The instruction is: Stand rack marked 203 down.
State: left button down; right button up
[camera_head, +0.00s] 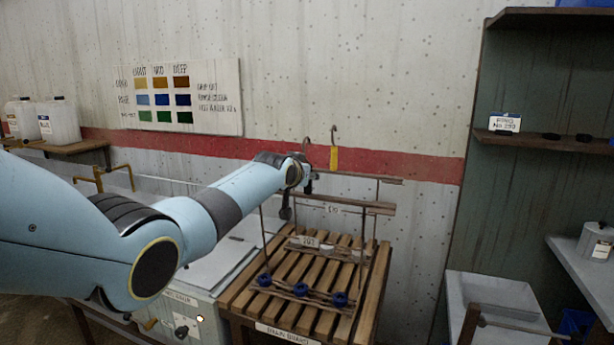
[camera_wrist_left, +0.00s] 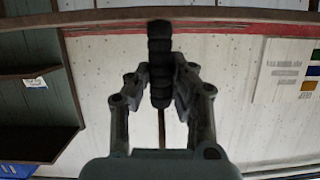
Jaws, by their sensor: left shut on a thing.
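My left gripper (camera_head: 304,183) is at the end of the blue arm, above the back left of the slatted board. In the left wrist view its fingers (camera_wrist_left: 160,88) are shut on a black ribbed grip (camera_wrist_left: 160,48), with a thin rod (camera_wrist_left: 161,128) running from it. A thin-framed rack with wooden rails (camera_head: 345,202) is over the slatted drain board (camera_head: 262,291). A pale tag (camera_head: 309,241) on a lower bar seems to read 201 or similar; I cannot read it surely. Dark blue round pieces (camera_head: 300,289) show low on the frame. Whether its feet touch the slats is unclear.
A grey lidded unit (camera_head: 205,272) stands left of the board. White jugs (camera_head: 58,122) stand at far left.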

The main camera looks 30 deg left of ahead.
pick_arm(q)
jog(key=shift+f+b, duration=0.25)
jog(key=shift+b, duration=0.05)
jog(key=c, duration=1.2)
grip_release()
jog(key=shift+o, duration=0.6)
jog(key=shift+f, duration=0.2)
jog(key=o, duration=1.1)
jog(key=shift+r, duration=0.1)
jog(key=shift+s, duration=0.1)
jog(key=shift+s+d+p, duration=0.3)
jog(key=shift+s+p, duration=0.85)
jog(key=shift+s, duration=0.7)
jog(key=shift+s+d+p, duration=0.35)
jog(key=shift+s+p, duration=0.8)
jog(key=shift+s, duration=0.7)
jog(key=shift+s+d+p, duration=0.3)
jog(key=shift+s+p, duration=0.85)
jog(key=shift+s, duration=0.7)
